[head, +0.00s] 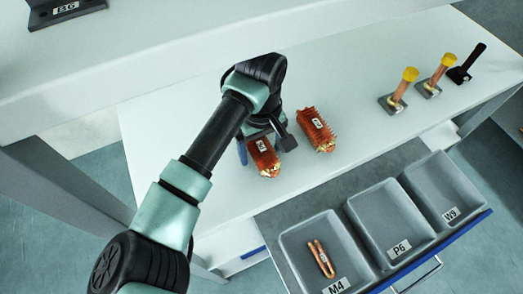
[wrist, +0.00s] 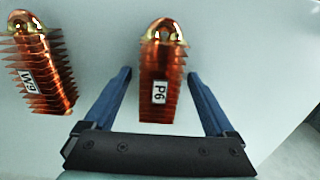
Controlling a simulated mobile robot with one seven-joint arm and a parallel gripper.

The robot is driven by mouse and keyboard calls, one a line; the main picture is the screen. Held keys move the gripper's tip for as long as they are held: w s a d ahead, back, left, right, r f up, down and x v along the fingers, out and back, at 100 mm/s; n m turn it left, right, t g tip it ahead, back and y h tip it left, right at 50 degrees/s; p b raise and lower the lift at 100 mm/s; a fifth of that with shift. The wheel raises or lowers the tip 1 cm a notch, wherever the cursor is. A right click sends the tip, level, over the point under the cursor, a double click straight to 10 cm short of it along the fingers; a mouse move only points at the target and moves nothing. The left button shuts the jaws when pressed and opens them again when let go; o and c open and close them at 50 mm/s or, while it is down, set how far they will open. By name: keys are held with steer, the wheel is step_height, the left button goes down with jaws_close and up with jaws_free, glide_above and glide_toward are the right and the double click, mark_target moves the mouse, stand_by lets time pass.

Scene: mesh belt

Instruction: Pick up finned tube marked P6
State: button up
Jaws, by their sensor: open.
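The finned tube marked P6 (wrist: 163,70) is copper-coloured with a shiny bent end and a white label. It lies on the white table, also visible in the head view (head: 265,160), partly hidden there by my gripper. My gripper (wrist: 158,76) is open. In the wrist view its two blue fingers stand on either side of P6, with a gap on each side. In the head view my gripper (head: 262,146) is over the tube. I cannot tell whether the fingertips are down at table height.
A similar finned tube marked W9 (wrist: 42,72) lies close beside P6, to its right in the head view (head: 317,131). Grey bins marked M4 (head: 290,245), P6 (head: 360,215) and W9 (head: 420,180) sit in front. Yellow-capped posts (head: 403,88) stand at the right.

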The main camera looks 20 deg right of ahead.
jaws_close()
steer(key=shift+r, duration=0.1)
stand_by(0.3)
